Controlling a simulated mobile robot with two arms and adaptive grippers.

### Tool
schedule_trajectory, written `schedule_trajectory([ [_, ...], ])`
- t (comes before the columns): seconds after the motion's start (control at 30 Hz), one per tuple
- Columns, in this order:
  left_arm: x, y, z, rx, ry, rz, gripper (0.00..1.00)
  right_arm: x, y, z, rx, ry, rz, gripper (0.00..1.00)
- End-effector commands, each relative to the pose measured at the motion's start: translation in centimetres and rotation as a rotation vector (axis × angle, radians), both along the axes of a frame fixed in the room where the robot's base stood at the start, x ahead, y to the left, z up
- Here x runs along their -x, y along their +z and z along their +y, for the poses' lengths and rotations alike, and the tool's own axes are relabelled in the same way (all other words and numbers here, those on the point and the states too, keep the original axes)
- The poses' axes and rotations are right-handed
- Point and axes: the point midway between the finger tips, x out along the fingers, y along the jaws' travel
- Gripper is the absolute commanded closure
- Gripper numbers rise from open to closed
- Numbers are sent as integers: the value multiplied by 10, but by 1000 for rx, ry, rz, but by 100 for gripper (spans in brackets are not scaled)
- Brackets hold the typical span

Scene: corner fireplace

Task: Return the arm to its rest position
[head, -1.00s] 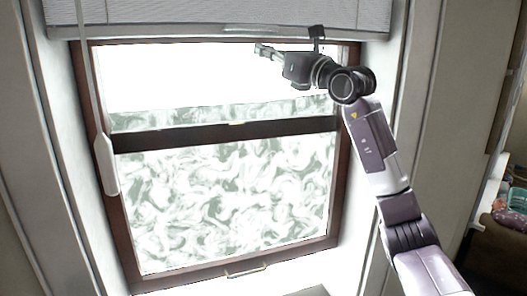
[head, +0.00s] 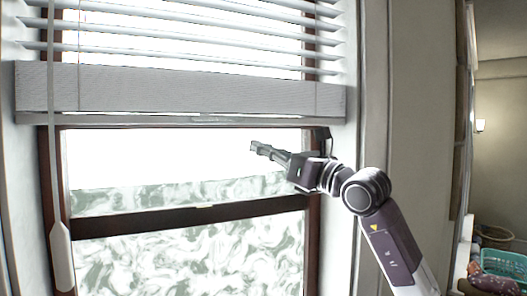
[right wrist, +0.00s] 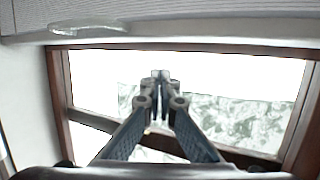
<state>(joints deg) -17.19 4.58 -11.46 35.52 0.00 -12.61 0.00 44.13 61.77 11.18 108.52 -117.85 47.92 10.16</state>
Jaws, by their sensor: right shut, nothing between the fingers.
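My right arm reaches up from the lower right in the head view. Its gripper (head: 256,148) is in front of the window, below the bottom rail of the blind, and points left. In the right wrist view my right gripper (right wrist: 160,76) is shut, with its fingertips together and nothing between them. It appears against the window's bright upper pane and touches nothing that I can see. My left gripper is not in view.
A slatted blind (head: 180,88) hangs over the top of the brown-framed window (head: 190,218). A cord with a white pull (head: 61,255) hangs at the left. A teal basket (head: 503,264) stands far right.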

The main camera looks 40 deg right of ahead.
Motion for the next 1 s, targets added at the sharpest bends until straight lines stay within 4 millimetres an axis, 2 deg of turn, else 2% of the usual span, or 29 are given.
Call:
schedule_trajectory([
  [0.2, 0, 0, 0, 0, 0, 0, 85, 9, -2, -1, 2, 0, 1, 100],
  [0.47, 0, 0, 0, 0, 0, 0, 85, 8, -5, 4, -5, 15, 1, 100],
  [0.57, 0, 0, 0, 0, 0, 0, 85, 3, -15, 25, -34, 86, -10, 100],
  [0.67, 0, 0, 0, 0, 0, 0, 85, -2, -34, 67, -120, 230, -36, 100],
  [0.7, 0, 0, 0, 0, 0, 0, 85, -1, -41, 85, -174, 300, -52, 100],
  [0.8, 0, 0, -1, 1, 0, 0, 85, 5, -58, 122, -348, 460, -95, 100],
  [0.9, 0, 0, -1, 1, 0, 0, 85, 14, -73, 141, -558, 578, -135, 100],
  [1.0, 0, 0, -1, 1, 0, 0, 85, 21, -90, 142, -796, 648, -172, 100],
])
